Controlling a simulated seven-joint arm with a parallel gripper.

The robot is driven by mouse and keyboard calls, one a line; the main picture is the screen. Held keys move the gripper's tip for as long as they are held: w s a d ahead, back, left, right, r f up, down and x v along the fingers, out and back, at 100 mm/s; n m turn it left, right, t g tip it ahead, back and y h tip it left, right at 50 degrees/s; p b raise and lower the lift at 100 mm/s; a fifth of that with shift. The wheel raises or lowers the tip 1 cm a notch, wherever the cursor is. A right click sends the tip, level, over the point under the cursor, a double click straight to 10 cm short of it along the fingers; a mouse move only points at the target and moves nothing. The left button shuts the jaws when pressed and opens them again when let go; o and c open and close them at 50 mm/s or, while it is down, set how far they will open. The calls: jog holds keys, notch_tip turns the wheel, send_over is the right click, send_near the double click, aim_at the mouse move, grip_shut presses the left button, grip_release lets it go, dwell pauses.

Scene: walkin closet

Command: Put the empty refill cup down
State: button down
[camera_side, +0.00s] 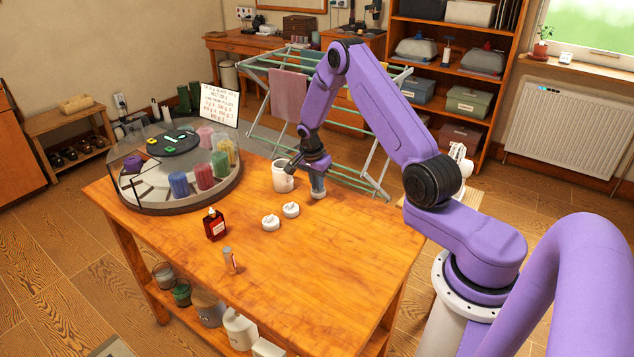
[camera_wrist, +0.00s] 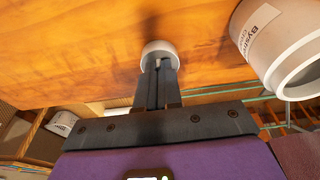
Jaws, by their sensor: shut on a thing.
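My gripper (camera_side: 317,186) points down over the far right part of the wooden table (camera_side: 330,250). It is shut on a small white cup (camera_side: 319,195), whose rim shows at the fingertips in the wrist view (camera_wrist: 160,47). The fingers hide part of the cup, and I cannot see inside it. The cup is at or just above the tabletop; I cannot tell whether it touches.
A larger white labelled container (camera_side: 283,178) stands close left of my gripper. Two white round pieces (camera_side: 271,223) lie nearer the front, with a red bottle (camera_side: 215,224) and a small tube (camera_side: 229,261). A round carousel (camera_side: 180,205) holds coloured jars. The front right tabletop is clear.

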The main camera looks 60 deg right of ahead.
jog(key=shift+f, duration=0.1)
jog(key=c, duration=1.3)
grip_release()
